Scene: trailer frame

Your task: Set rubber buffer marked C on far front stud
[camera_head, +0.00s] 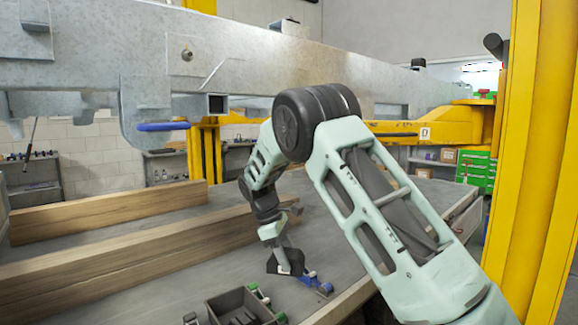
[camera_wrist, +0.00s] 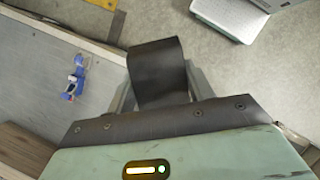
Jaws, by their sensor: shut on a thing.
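My gripper (camera_wrist: 160,90) is shut on a black piece (camera_wrist: 158,65), which looks like the rubber buffer. It sits between the grey fingers in the wrist view, and no letter C can be made out on it. In the head view my gripper (camera_head: 289,263) hangs low over the grey bench top, and the fingertips are too small to make out. The galvanised trailer frame (camera_head: 110,45) runs across the top of the head view. A round bolt or stud (camera_head: 187,55) shows on its side plate. I cannot tell which point is the far front stud.
A blue-and-white clamp-like tool (camera_head: 316,283) lies beside my gripper and also shows in the wrist view (camera_wrist: 75,78). A dark tray (camera_head: 215,312) with green-ended items stands at the bench front. Timber beams (camera_head: 110,250) lie left. A yellow post (camera_head: 530,150) stands right.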

